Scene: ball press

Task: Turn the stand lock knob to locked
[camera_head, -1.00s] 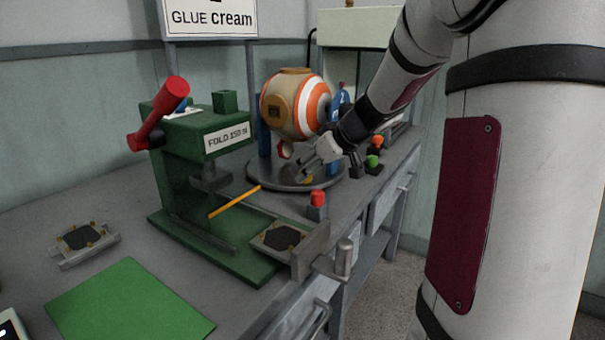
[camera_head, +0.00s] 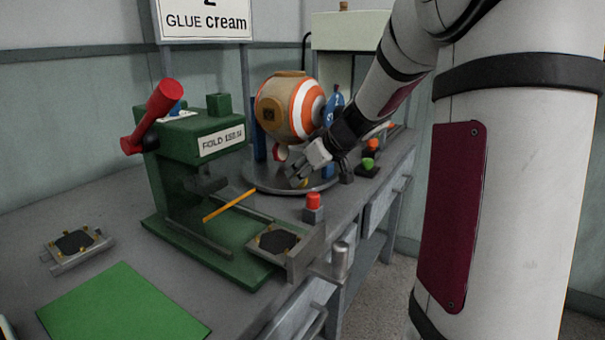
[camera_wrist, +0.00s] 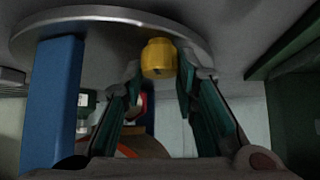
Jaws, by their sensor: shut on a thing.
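The stand is a round grey plate (camera_head: 262,186) with blue uprights (camera_head: 260,140) around an orange, white and tan ball (camera_head: 287,104). A small yellow knob (camera_wrist: 159,58) sits on the plate; in the head view only a bit of yellow (camera_head: 303,183) shows by my fingertips. I take this as the stand lock knob. My gripper (camera_head: 298,178) is low at the plate's front edge. In the wrist view the gripper (camera_wrist: 161,74) has one finger on each side of the knob, shut on it. The knob's turn cannot be read.
A green press (camera_head: 200,150) with a red handle and an orange bar stands left of the stand. A red button (camera_head: 313,200) is in front of the plate, and a green button (camera_head: 368,163) is to its right. A green mat (camera_head: 122,308) lies at front left.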

